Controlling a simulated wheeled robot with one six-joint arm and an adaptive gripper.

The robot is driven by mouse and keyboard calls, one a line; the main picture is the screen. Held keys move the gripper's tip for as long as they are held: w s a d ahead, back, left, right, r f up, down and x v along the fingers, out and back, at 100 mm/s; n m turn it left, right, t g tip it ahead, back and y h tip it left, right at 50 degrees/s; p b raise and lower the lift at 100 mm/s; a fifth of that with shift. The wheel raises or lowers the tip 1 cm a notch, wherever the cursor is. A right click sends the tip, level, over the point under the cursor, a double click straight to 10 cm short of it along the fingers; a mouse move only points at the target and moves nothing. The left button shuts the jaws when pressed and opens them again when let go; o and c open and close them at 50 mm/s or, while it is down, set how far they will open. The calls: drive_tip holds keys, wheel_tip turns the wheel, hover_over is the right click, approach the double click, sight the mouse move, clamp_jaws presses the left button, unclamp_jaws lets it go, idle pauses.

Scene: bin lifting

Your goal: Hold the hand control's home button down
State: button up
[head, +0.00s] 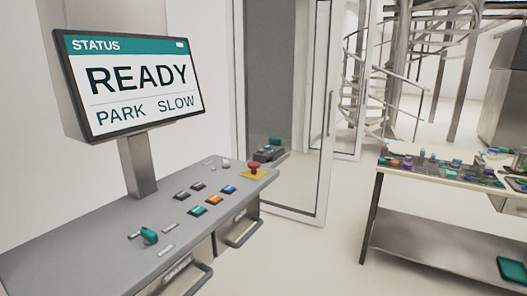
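A grey console (90,240) stands at the left in the head view, with several small buttons on its sloped top. They include a blue button (229,190), an orange button (198,211) and dark buttons (181,195). A teal knob (149,236) is nearer the front. A dark device with a teal top (268,151) sits at the console's far right end; I cannot tell whether it is the hand control. No home button label is readable. A status screen (130,80) reads "READY", "PARK" and "SLOW". My gripper is not in view.
A red mushroom button on a yellow base (254,171) is near the console's right edge. Handles (243,236) stick out from its front. A glass door stands behind. A table (430,170) with many small items is at the right. The floor between is clear.

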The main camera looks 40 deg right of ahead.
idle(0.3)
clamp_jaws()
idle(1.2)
